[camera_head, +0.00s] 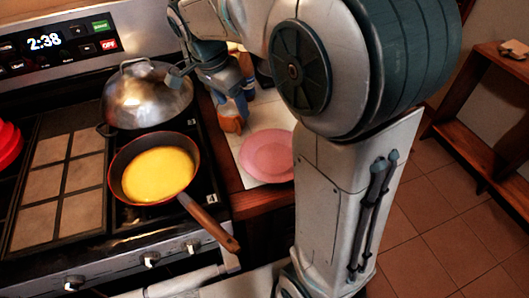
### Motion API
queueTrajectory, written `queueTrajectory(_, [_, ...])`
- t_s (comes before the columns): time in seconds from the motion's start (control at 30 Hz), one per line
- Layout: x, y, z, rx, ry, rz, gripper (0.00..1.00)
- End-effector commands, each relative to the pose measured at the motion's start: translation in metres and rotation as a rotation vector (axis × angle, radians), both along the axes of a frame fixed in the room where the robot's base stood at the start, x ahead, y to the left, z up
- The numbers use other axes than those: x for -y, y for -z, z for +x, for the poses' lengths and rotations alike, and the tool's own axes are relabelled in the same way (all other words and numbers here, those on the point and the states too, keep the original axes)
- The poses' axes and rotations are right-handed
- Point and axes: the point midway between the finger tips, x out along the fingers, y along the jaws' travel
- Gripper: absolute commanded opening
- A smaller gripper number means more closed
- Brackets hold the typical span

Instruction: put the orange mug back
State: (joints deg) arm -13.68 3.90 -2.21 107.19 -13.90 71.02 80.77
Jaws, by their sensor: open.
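The orange mug (231,122) is small in the head view, near the back of the narrow counter strip (252,119) right of the stove. Its upper part is partly covered by my gripper (238,104). My gripper points down at the mug from above, with its fingers open. I cannot tell whether a finger touches the mug or reaches inside it. A pink plate (267,155) lies on the counter just in front and to the right of the mug.
Left of the counter is the stove, with a frying pan (157,175) of yellow food, its handle (212,224) jutting over the front. A domed metal lid (146,97) stands behind it, a red object (8,145) far left. A wooden shelf (480,110) stands right; the tiled floor (425,235) is clear.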

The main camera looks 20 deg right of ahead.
Motion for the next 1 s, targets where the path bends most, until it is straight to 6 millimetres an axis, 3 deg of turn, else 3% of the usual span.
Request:
queueTrajectory(0.3, [0.024, 0.012, -0.087, 0.010, -0.559, 0.097, 0.64])
queueTrajectory(0.53, [0.031, 0.033, -0.140, 0.051, -0.921, 0.089, 0.64])
queueTrajectory(0.7, [0.032, 0.044, -0.159, 0.071, -1.071, 0.066, 0.64])
queueTrajectory(1.0, [0.033, 0.047, -0.164, 0.074, -1.116, 0.058, 0.64])
